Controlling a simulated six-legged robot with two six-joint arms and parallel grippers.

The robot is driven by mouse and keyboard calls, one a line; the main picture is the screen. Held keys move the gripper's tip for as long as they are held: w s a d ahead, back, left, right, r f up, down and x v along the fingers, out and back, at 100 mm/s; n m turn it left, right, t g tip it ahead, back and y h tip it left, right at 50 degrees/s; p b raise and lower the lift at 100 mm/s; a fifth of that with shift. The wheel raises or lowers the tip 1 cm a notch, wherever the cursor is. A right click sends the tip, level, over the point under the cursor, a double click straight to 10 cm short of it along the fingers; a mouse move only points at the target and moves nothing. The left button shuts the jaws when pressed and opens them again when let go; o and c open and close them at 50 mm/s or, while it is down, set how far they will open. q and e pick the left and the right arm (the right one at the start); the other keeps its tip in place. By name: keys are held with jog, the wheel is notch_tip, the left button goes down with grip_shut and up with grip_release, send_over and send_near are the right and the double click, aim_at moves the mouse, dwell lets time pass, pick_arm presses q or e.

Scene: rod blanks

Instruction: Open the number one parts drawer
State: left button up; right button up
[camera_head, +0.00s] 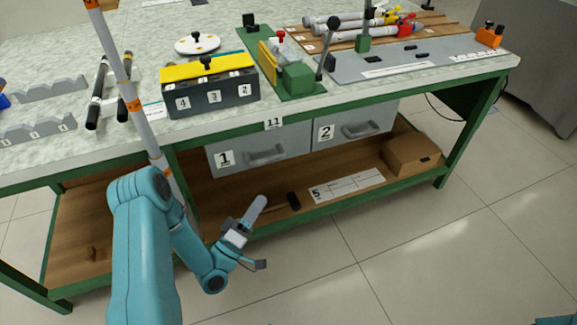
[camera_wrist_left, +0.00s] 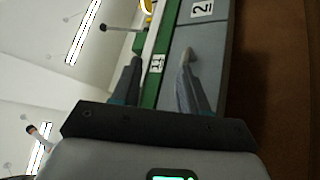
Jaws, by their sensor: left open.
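The number one drawer (camera_head: 225,160) is a grey front marked "1" under the bench top, at the left of the drawer pair. It looks shut, with a grey bar handle (camera_head: 266,154) on its right half. My left gripper (camera_head: 260,235) is open and empty, below and in front of this drawer, apart from the handle. In the left wrist view, my left gripper (camera_wrist_left: 157,65) has its two fingers spread before the green rail (camera_wrist_left: 165,50) and a grey drawer front (camera_wrist_left: 208,60). The handle is not clear there. My right gripper is out of view.
The number two drawer (camera_head: 350,128) is beside it on the right and looks shut. The wooden lower shelf (camera_head: 225,190) holds a black-headed mallet (camera_head: 293,201), a white label sheet (camera_head: 346,186) and a cardboard box (camera_head: 411,156). The floor in front is clear.

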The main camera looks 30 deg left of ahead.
aim_at(265, 160)
pick_arm(q)
jog(key=s+a+f+n+y, duration=0.2)
jog(key=a+f+y, duration=0.1)
jog(key=a, duration=0.2)
jog(key=shift+y, duration=0.3)
jog(key=x, duration=0.5)
jog(key=b+x, duration=0.1)
jog(key=x, duration=0.4)
jog(key=b+x, duration=0.1)
jog(key=x, duration=0.4)
jog(key=shift+w+a+f, duration=0.1)
jog(key=shift+w+f, duration=0.15)
jog(key=shift+w, duration=0.15)
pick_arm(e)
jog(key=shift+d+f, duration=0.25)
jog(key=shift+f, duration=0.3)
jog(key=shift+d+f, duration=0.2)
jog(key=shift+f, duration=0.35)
pick_arm(q)
grip_shut()
